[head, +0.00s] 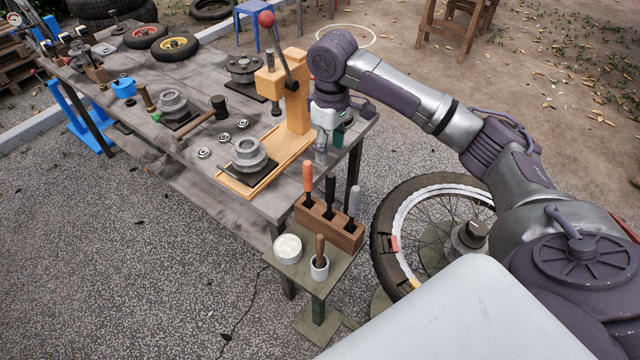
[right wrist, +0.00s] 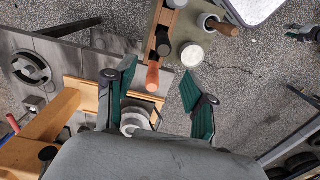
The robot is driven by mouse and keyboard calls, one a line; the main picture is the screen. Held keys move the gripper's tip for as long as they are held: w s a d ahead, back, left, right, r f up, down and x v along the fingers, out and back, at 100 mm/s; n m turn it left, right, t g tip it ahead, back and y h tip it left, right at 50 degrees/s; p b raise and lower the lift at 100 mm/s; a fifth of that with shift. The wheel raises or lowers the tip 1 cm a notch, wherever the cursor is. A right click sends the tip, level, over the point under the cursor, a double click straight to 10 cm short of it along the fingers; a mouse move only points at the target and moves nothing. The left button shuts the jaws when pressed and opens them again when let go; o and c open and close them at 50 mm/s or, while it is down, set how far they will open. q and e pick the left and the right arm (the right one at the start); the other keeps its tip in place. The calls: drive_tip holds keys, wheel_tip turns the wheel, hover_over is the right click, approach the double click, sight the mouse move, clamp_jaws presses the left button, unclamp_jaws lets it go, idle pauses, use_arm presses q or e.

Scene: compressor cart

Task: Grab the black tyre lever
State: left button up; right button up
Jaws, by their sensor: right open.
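The black tyre lever (head: 330,187) stands upright in the middle of a wooden rack (head: 345,236), between an orange-handled lever (head: 307,178) and a grey-handled one (head: 354,198). In the right wrist view the black handle (right wrist: 163,44) shows end-on, just above the orange handle (right wrist: 153,76). My right gripper (head: 323,148) points down above and behind the rack. In the right wrist view its green fingers (right wrist: 158,76) are spread wide, with the orange handle between them in the picture and the black handle beyond the fingertips. The gripper appears empty. My left gripper is not in view.
The rack stands on a small side stand (head: 276,260) with a white round tin (head: 288,249) and a cup holding a wooden-handled tool (head: 319,266). A yellow press (head: 297,100) stands close left of my right gripper. A spoked wheel (head: 385,235) is at the right.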

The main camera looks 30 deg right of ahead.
sight(331, 175)
drive_tip(key=f, duration=0.5)
drive_tip(key=s+f, duration=0.1)
drive_tip(key=f, duration=0.1)
drive_tip(key=shift+f+p, duration=0.35)
drive_tip(key=shift+p, duration=0.05)
drive_tip(key=shift+f, duration=0.2)
wheel_tip(331, 175, down, 4)
drive_tip(key=shift+f+p, duration=0.15)
drive_tip(key=shift+p, duration=0.6)
drive_tip(key=shift+f, duration=0.35)
drive_tip(key=shift+c, duration=0.7)
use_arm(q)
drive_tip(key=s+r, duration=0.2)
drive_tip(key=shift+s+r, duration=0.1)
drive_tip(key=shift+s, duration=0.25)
use_arm(e)
drive_tip(key=shift+r, duration=0.1)
clamp_jaws()
